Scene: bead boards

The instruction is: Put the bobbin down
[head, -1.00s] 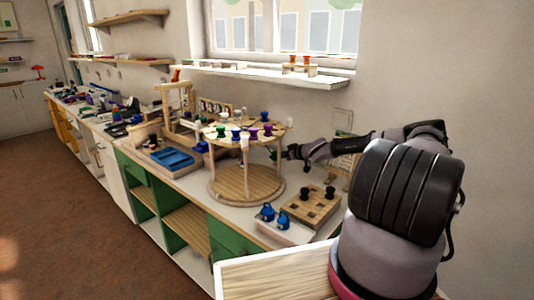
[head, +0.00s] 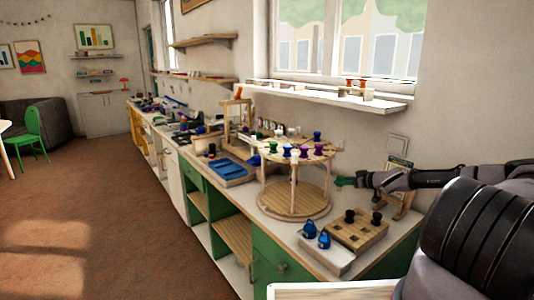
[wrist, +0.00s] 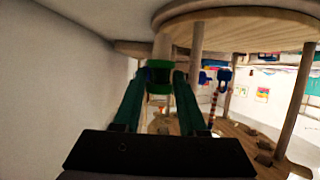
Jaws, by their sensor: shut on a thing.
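My gripper (head: 346,181) is beside the right of a round two-tier wooden stand (head: 296,201), lower than its top disc. In the wrist view its two green fingers are shut on a dark green bobbin (wrist: 158,77). The bobbin is held at the fingertips, clear of any surface that I can see. A post of the stand shows close behind it, and the stand's upper disc (wrist: 230,14) is overhead to the right. In the head view the held bobbin is too small to tell from the fingers. Several green, blue, purple and white bobbins (head: 304,152) sit on the top disc.
A wooden block with holes (head: 357,232) holds two black knobs, in front of my gripper. A blue tray (head: 228,169) lies left of the stand. The wall is close behind.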

